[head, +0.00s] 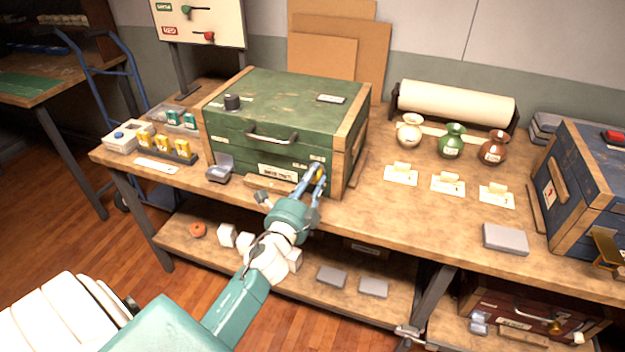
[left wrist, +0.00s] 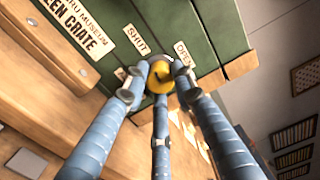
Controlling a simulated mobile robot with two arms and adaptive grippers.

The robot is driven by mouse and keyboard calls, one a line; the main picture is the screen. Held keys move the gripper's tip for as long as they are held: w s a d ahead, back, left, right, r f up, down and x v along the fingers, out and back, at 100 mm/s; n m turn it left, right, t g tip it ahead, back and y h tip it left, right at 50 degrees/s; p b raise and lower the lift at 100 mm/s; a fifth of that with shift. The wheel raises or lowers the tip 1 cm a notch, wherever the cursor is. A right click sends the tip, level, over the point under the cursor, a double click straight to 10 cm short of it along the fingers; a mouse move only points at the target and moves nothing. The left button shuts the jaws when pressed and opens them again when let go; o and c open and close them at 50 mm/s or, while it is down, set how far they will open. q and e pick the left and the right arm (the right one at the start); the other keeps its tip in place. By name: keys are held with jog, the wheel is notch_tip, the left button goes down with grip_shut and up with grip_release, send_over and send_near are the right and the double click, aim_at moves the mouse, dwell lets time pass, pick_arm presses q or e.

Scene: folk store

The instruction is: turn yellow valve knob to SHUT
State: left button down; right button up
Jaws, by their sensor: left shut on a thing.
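The yellow valve knob (left wrist: 160,76) is on the front face of the green crate (left wrist: 200,22), low and near its right edge. In the head view the knob (head: 320,174) is partly hidden by my gripper. My left gripper (head: 316,180) is shut on the knob; in the left wrist view its fingers (left wrist: 160,84) close around it from several sides. A SHUT label (left wrist: 137,38) and an OPEN label (left wrist: 183,54) sit above the knob, SHUT on the left and OPEN on the right. Which label the knob points to is hard to tell. My right gripper is not in view.
The crate stands on a wooden workbench (head: 380,220). Three small vases with cards stand to the right, with a green one (head: 452,140) in the middle. A blue crate (head: 585,195) is at the far right. A small grey box (head: 219,169) sits left of my gripper.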

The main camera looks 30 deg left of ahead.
pick_arm(q)
jog(key=shift+n, duration=1.1)
jog(key=c, duration=1.4)
grip_release()
jog(key=v, duration=1.2)
jog(key=shift+d+f, duration=0.1)
jog(key=shift+d, duration=0.05)
